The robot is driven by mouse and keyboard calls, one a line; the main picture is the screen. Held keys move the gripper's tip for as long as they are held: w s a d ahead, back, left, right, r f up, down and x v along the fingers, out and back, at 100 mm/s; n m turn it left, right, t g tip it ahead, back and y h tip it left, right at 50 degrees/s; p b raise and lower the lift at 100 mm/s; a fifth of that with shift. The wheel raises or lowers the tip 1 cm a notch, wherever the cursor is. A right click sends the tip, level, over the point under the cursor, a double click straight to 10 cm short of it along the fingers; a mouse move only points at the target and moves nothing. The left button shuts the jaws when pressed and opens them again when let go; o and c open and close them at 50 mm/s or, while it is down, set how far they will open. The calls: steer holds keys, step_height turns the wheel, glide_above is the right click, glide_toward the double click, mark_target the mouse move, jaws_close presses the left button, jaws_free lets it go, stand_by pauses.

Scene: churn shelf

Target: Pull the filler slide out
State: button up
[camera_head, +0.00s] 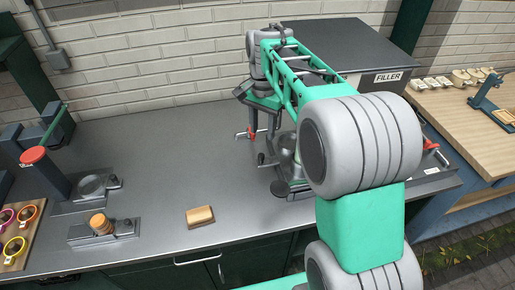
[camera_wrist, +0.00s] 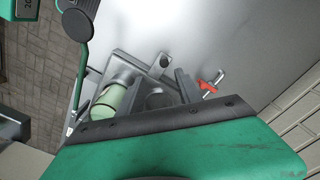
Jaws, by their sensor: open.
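The filler (camera_head: 388,78) is a dark box with a FILLER label, at the back right in the head view. My arm covers much of its front. Metal parts at its foot (camera_head: 287,150) show beside my arm; I cannot tell which of them is the slide. My gripper (camera_head: 262,130) points down beside these parts, left of the filler, open and with nothing seen in it. In the wrist view, a pale green cylinder (camera_wrist: 112,100) and a red-handled tap (camera_wrist: 211,84) show just beyond the gripper's dark edge. Contact cannot be told.
A tan block (camera_head: 200,216) lies on the grey counter (camera_head: 160,160). A small orange-topped piece (camera_head: 101,223) and a red-topped press (camera_head: 34,156) stand at the left. A wooden table (camera_head: 455,115) is at the right. The middle-left counter is clear.

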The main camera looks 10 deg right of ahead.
mark_target(261, 155)
steer(key=f+b, duration=0.1)
steer(key=f, duration=0.1)
steer(key=w+f+b, duration=0.1)
steer(key=f, duration=0.1)
steer(key=shift+w+b, duration=0.1)
steer(key=shift+b, duration=0.25)
step_height(261, 155, down, 7)
steer(key=shift+f+p, duration=0.15)
steer(key=shift+p, duration=0.55)
jaws_close()
stand_by(0.6)
